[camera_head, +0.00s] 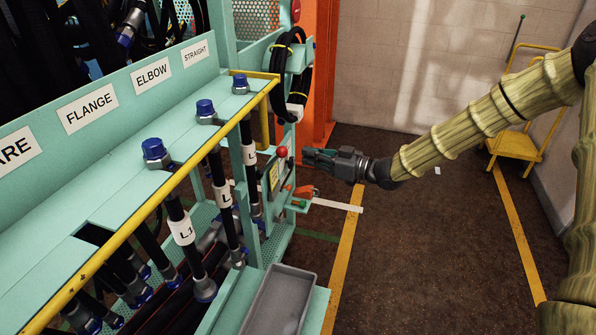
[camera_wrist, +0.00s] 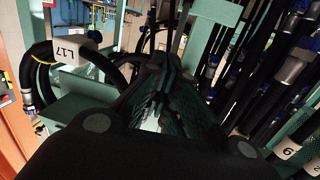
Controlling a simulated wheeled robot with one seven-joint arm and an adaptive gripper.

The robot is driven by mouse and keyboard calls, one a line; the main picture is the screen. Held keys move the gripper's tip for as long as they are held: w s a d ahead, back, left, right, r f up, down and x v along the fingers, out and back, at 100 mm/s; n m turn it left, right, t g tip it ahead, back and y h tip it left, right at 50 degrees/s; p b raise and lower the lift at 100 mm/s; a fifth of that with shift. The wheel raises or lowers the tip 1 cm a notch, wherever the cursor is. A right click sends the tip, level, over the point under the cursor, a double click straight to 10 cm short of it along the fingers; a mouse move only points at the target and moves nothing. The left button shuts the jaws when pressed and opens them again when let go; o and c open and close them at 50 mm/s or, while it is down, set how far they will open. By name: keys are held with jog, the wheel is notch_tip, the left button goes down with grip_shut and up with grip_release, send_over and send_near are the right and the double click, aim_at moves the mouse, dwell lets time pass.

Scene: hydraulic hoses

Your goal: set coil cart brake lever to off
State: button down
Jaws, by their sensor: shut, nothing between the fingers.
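A red ball knob (camera_head: 282,152) sits at the end post of the teal hose rack (camera_head: 250,155), beside a small yellow plate (camera_head: 273,176). It looks like a lever knob, but I cannot read any brake marking or its setting. My gripper (camera_head: 306,158) is shut and empty, pointing left, with its fingertips just right of the knob. I cannot tell whether they touch it. In the wrist view my dark gripper (camera_wrist: 160,85) fills the middle and hides what lies directly ahead; the knob cannot be made out there.
Hanging hoses with blue caps (camera_head: 154,150) line the rack behind a yellow rail (camera_head: 160,195). A looped black hose (camera_head: 300,80) hangs above my gripper. A grey tray (camera_head: 280,300) is at the lower front.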

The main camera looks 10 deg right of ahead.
jog(key=s+d+f+n+t+y+b, duration=0.1)
jog(key=s+d+f+t+y+b, duration=0.1)
jog(key=s+d+f+y+b, duration=0.55)
jog(key=h, duration=0.1)
send_near(286, 149)
jog(key=b+x, duration=0.1)
jog(key=x, duration=0.5)
jog(key=shift+r+h, duration=0.1)
jog(key=shift+h, duration=0.15)
jog(key=r+p, duration=0.1)
jog(key=a+g+h+p, duration=0.1)
jog(key=shift+w+a+r+n+p, duration=0.25)
jog(key=shift+w+r+n+p, duration=0.05)
jog(key=shift+w+r+p, duration=0.1)
jog(key=shift+d, duration=0.1)
dwell(0.4)
